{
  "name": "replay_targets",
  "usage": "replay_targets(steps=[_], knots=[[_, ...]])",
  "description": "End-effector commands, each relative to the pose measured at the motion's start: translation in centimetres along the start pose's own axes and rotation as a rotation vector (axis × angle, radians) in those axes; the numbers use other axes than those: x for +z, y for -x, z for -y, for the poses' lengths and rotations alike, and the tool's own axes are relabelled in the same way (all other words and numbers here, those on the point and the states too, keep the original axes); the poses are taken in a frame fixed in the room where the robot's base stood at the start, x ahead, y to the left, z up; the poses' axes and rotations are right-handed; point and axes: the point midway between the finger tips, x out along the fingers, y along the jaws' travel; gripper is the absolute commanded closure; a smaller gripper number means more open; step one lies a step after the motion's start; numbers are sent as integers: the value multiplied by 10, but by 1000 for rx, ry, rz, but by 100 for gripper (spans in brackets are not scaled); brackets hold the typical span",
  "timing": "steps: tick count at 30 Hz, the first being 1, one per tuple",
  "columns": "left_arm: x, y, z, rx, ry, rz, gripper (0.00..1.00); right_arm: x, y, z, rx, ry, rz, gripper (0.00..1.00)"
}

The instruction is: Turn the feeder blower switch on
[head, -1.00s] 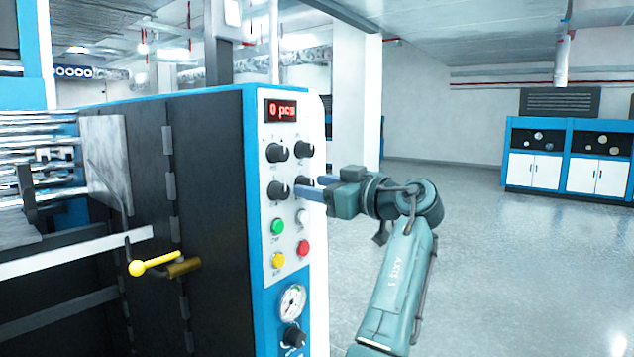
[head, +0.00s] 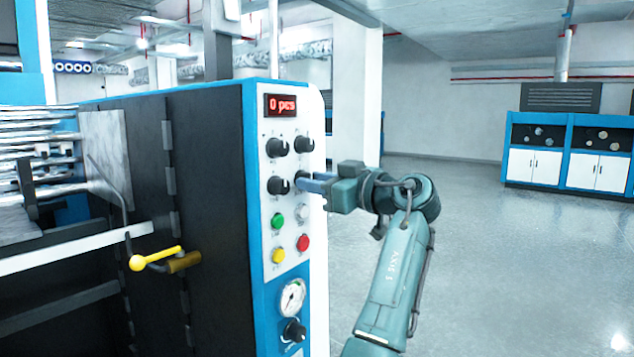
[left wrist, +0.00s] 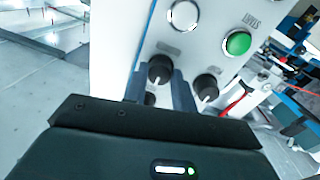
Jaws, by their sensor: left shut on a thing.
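The blue-and-white control panel (head: 290,216) carries black rotary knobs in two rows of two; their labels are too small to read. My left gripper (head: 306,181) reaches in from the right, its fingers shut on the lower right black knob (head: 299,176), which they partly hide. In the left wrist view the panel shows upside down, and this knob (left wrist: 160,69) sits between the two fingers. The lower left knob (head: 277,186) is close beside it. The two upper knobs (head: 277,148) are free. My right gripper is not in view.
Below the knobs are green (head: 278,221), white (head: 302,212), yellow (head: 278,256) and red (head: 303,243) buttons, then a gauge (head: 292,298). A red display (head: 281,106) reads "0 pcs". A yellow-knobbed lever (head: 155,258) juts out left. Open floor (head: 480,260) lies right.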

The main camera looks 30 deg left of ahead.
Motion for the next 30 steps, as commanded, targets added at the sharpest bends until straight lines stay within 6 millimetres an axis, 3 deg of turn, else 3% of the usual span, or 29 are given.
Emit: replay_targets(steps=[11, 30], knots=[[-2, 0, 0, -2, -123, 6, 97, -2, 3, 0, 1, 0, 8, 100], [-5, 0, -2, -6, -698, 39, 97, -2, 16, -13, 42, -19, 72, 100]])
